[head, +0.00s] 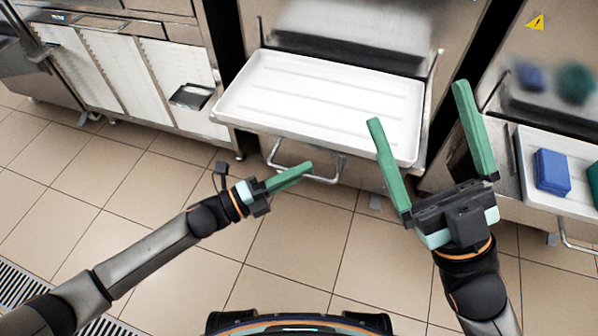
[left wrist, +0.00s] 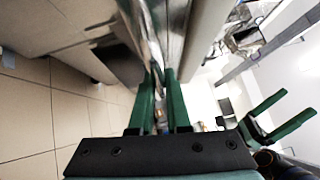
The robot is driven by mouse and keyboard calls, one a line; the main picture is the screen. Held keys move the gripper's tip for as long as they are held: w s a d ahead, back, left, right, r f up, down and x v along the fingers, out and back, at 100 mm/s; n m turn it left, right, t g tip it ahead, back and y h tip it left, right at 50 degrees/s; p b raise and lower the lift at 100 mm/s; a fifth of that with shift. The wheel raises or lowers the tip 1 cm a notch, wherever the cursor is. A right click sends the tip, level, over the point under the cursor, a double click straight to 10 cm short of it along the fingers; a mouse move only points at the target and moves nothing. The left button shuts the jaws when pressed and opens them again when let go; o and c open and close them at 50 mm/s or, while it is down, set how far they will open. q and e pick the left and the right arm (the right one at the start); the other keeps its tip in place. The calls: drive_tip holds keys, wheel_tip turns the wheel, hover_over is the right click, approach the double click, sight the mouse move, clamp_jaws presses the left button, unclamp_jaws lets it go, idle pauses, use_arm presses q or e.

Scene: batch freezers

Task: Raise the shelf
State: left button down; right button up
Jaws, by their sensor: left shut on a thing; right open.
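The shelf (head: 290,140) juts out level from the middle machine and bears a wide white tray (head: 250,85) that looks empty. A metal bar handle (head: 318,179) hangs under its front edge. My left gripper (head: 307,167) is shut on this handle, left of its middle. In the left wrist view its green fingers (left wrist: 160,72) are close together, and the gripped part of the bar is mostly hidden. My right gripper (head: 418,101) is open and empty, its fingers spread over the tray's right end in the head view. It also shows in the left wrist view (left wrist: 298,103).
At right, another tray (head: 541,192) holds a blue box (head: 552,170) and a green object (head: 592,183). A white-panelled cabinet (head: 130,70) stands at left. The tiled floor (head: 120,190) in front is clear. A floor grate (head: 20,285) lies at lower left.

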use_arm(q)
wheel_tip(320, 180, up, 4)
drive_tip(key=shift+r+p, duration=0.15)
drive_tip(key=shift+p, duration=1.05)
wheel_tip(320, 180, up, 2)
drive_tip(key=shift+r+p, duration=0.15)
drive_tip(key=shift+p, duration=0.8)
drive_tip(key=shift+r+p, duration=0.3)
drive_tip(key=shift+r, duration=0.1)
use_arm(e)
drive_tip(key=shift+w+d+r+m+h, duration=0.1)
drive_tip(key=shift+w+d+m+h, duration=0.1)
drive_tip(key=shift+w+m+h, duration=0.45)
drive_tip(key=shift+w+d+r+m+h, duration=0.1)
drive_tip(key=shift+w+d+m+h, duration=0.2)
drive_tip(key=shift+w+h, duration=0.45)
drive_tip(key=shift+w+d+r+m+h, duration=0.15)
drive_tip(key=shift+w+m+h, duration=0.35)
drive_tip(key=shift+h, duration=0.4)
drive_tip(key=shift+s, duration=0.1)
use_arm(q)
drive_tip(key=c, duration=0.9)
unclamp_jaws()
use_arm(e)
drive_tip(key=shift+s, duration=0.1)
use_arm(q)
drive_tip(key=shift+f, duration=0.1)
